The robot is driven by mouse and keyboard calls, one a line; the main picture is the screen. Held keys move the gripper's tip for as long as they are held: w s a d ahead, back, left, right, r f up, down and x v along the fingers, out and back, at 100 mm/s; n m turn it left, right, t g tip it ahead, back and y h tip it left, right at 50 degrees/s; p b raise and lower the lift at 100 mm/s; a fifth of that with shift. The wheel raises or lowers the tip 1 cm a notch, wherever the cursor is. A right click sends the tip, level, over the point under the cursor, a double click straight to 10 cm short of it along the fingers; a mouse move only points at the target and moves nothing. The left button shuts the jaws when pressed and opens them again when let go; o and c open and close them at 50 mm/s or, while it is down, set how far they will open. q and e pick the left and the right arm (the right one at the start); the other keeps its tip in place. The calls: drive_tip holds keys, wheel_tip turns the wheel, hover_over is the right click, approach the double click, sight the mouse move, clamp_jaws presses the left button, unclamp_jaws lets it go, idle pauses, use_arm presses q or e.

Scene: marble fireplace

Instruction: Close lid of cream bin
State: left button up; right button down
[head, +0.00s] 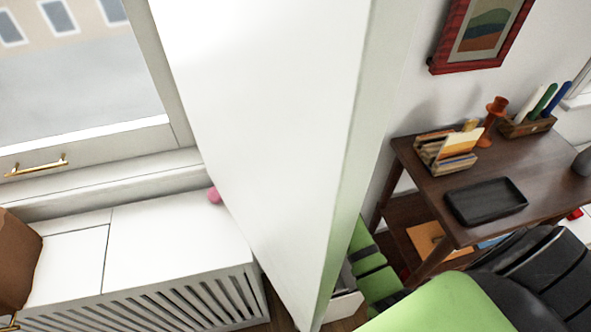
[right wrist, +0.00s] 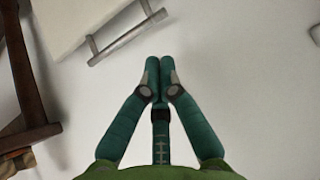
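I cannot pick out a cream bin or its lid for sure in either view. In the head view, a small part of a pale box (head: 344,304) shows low behind the edge of a tall white panel; most of it is hidden, and I cannot tell if it is the bin. In the right wrist view, my right gripper (right wrist: 160,64) has its two teal fingertips together, with nothing seen between them. A pale panel with a metal bar handle (right wrist: 126,32) lies beyond the fingertips, up and left, apart from them. My left gripper is in neither view.
The tall white panel (head: 265,110) blocks the middle of the head view. A white slatted cabinet (head: 150,240) stands under the window, with a pink ball (head: 214,196) and a cardboard box (head: 16,262). A brown desk (head: 425,185) holds a black tray (head: 486,201).

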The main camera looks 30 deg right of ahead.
drive_tip(key=x, duration=0.6)
drive_tip(key=shift+a+b, duration=0.15)
drive_tip(key=shift+b, duration=0.15)
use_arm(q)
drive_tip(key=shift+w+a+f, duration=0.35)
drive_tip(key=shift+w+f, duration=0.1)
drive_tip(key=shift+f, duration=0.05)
use_arm(e)
drive_tip(key=shift+x, duration=0.8)
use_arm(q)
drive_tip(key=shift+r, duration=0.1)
use_arm(e)
drive_tip(key=shift+s, duration=0.1)
